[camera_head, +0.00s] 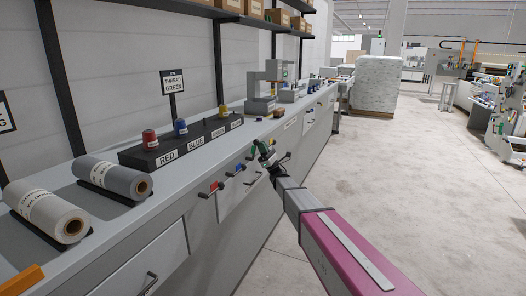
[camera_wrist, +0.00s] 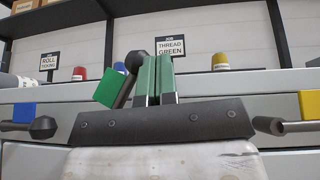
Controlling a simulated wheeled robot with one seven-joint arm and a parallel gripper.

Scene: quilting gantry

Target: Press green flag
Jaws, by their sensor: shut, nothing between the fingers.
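The green flag (camera_wrist: 109,89) sits on a lever with a black knob (camera_wrist: 137,60), just left of my fingers in the wrist view. My gripper (camera_wrist: 155,78) is shut and empty, its two greenish fingers side by side and pointing up in that view. The lever passes very close to the left finger; I cannot tell whether they touch. In the head view my gripper (camera_head: 264,151) is at the cabinet front, and it hides most of the green flag there.
A blue flag (camera_wrist: 28,109) on a lever is to the left and a yellow flag (camera_wrist: 311,103) to the right. A red flag (camera_head: 213,186) is further left along the cabinet. A spool rack (camera_head: 160,157) and fabric rolls (camera_head: 115,179) are on the counter.

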